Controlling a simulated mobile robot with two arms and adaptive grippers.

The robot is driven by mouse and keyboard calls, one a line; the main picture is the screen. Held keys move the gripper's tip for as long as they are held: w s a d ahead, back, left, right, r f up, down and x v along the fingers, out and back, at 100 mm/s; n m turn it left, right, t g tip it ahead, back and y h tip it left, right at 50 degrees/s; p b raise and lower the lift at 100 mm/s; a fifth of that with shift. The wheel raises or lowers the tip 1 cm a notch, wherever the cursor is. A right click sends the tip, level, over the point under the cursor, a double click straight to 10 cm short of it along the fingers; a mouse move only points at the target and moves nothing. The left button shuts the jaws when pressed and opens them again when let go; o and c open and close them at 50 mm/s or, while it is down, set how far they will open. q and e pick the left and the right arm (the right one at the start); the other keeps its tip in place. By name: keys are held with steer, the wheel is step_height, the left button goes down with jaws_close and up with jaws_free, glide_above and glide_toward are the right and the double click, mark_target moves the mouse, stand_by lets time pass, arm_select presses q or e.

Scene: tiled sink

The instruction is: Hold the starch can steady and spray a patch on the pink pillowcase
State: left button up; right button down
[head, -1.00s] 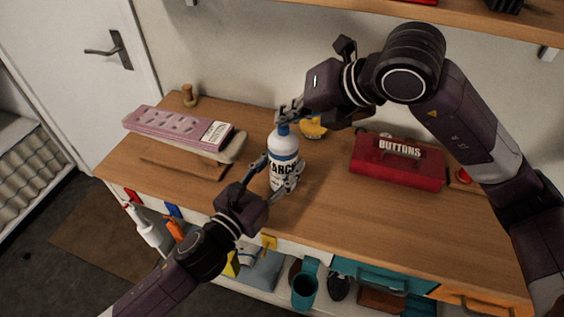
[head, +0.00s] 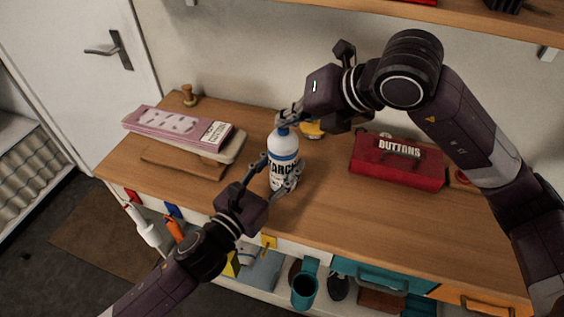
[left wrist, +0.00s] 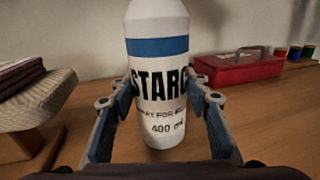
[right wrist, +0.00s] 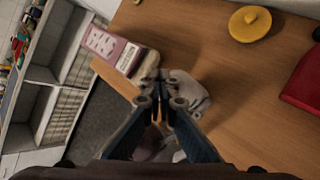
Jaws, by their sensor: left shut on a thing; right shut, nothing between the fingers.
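The white starch can (head: 284,148) with a blue band and blue top stands upright on the wooden counter. It fills the middle of the left wrist view (left wrist: 160,70). My left gripper (head: 279,177) is shut around its lower body, a finger on each side. My right gripper (head: 287,119) is shut and empty, its fingertips at the blue top; whether they touch it I cannot tell. The right wrist view shows the closed fingertips (right wrist: 160,92), which hide much of what is below. The pink pillowcase (head: 185,128), with pale patches and a white label, lies on a padded board at the left.
A red buttons box (head: 398,165) stands on the right. A yellow round object (right wrist: 250,23) lies behind the can. A small wooden knob (head: 189,97) stands at the back left. A shelf (head: 480,14) hangs above. The counter's right front is clear.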

mark_target(286, 130)
steer(key=shift+s, duration=0.1)
steer(key=shift+r, duration=3.3)
